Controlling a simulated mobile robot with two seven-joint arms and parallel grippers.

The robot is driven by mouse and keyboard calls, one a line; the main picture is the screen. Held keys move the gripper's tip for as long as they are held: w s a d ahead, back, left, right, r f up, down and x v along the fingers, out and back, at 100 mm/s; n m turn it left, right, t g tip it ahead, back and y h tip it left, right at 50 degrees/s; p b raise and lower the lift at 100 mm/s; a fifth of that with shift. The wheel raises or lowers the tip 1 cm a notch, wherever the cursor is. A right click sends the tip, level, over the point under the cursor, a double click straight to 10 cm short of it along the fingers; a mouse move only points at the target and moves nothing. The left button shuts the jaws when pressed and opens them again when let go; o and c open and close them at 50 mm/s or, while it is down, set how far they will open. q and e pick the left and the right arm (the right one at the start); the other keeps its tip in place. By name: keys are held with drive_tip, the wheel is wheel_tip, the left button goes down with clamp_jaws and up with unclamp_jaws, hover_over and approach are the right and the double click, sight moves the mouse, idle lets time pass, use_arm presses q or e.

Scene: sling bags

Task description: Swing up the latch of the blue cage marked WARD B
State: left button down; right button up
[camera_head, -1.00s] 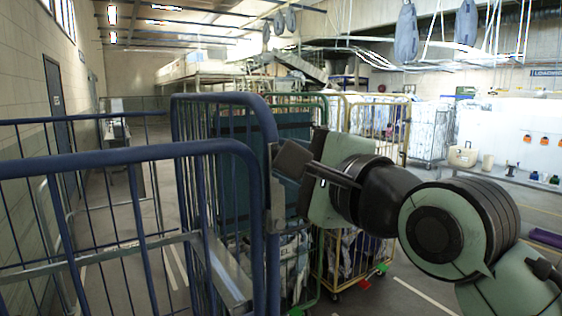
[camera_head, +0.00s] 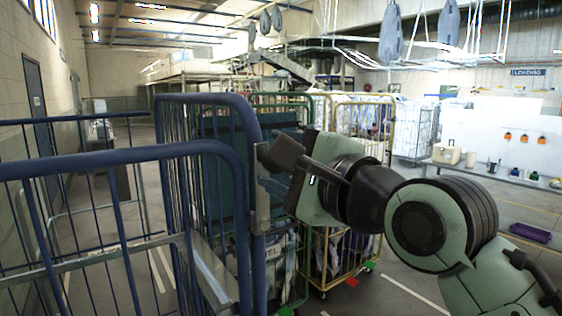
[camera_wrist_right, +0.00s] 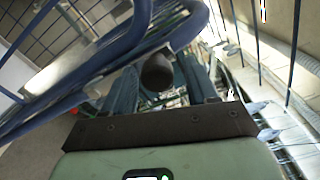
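The blue cage (camera_head: 205,147) stands in front of me, with blue bars and rounded top corners; no WARD B marking is readable. A grey metal latch piece (camera_head: 261,212) sits on its right-hand front post. My right gripper (camera_head: 280,154) is beside that post, near the upper end of the latch piece; I cannot tell whether it touches. My left gripper is not in view.
Green and yellow cages (camera_head: 360,135) with bags stand behind and to the right. Open floor lies between. Grey bags (camera_head: 391,35) hang overhead.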

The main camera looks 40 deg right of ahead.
drive_tip(key=shift+a, duration=0.1)
drive_tip(key=shift+s, duration=0.3)
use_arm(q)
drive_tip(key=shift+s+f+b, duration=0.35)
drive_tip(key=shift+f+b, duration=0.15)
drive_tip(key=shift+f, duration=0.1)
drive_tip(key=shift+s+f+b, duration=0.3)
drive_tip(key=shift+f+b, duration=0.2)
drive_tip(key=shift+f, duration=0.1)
use_arm(e)
drive_tip(key=s, duration=1.2)
drive_tip(key=shift+s+a, duration=0.4)
drive_tip(key=shift+a, duration=0.05)
drive_tip(key=shift+w, duration=0.1)
